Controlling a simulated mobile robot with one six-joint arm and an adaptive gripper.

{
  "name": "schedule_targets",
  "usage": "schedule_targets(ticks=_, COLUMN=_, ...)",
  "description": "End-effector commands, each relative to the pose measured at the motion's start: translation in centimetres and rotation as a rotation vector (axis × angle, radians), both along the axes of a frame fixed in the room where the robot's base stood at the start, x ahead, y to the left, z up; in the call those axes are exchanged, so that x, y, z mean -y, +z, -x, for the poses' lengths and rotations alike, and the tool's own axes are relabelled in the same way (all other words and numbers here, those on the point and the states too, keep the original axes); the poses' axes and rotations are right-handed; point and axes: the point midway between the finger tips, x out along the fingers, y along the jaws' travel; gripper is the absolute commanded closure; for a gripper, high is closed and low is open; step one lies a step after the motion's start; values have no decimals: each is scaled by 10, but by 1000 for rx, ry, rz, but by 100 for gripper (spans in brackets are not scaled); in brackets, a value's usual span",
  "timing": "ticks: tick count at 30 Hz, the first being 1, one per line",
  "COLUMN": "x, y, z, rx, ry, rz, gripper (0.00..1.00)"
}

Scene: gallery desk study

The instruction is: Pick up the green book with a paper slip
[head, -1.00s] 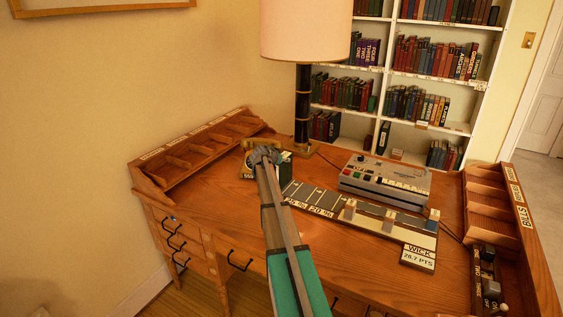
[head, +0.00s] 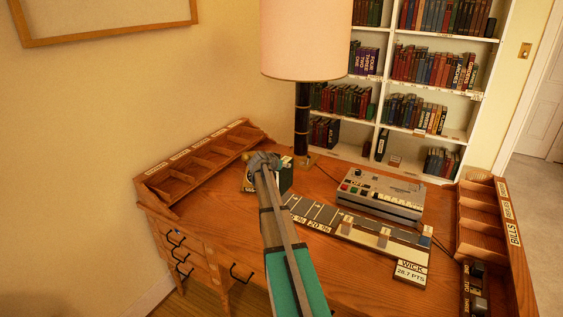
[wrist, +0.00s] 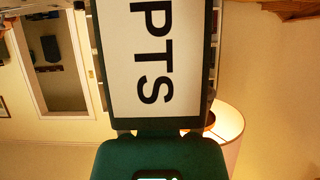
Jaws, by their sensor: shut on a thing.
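The dark green book (wrist: 213,60) fills the upper middle of the wrist view, very close. Its face has a large white label reading "PTS". My gripper (wrist: 160,132) is shut on its lower end in that view. In the head view my gripper (head: 264,160) is over the back left of the desk, and the book (head: 286,177) shows as a dark block just behind and right of it, partly hidden by my arm. I cannot make out a separate paper slip. I cannot tell whether the book is clear of the desktop.
A lamp (head: 303,120) stands close behind the gripper. A wooden pigeonhole tray (head: 200,160) lies left. A grey machine (head: 380,195) and a long strip of panels (head: 345,225) are right, with a "WICK 28.7 PTS" sign (head: 412,270). Bookshelves (head: 385,70) stand behind.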

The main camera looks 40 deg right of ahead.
Motion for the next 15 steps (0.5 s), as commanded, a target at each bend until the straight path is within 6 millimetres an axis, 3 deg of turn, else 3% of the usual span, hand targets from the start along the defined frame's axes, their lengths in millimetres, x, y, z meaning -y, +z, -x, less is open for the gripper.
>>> schedule_targets(ticks=1, x=-10, y=10, z=15, rx=-1, ry=0, rz=0, gripper=99)
schedule_targets(ticks=6, x=-28, y=22, z=39, rx=0, ry=0, rz=0, gripper=99)
schedule_targets(ticks=15, x=-44, y=33, z=60, rx=0, ry=0, rz=0, gripper=99)
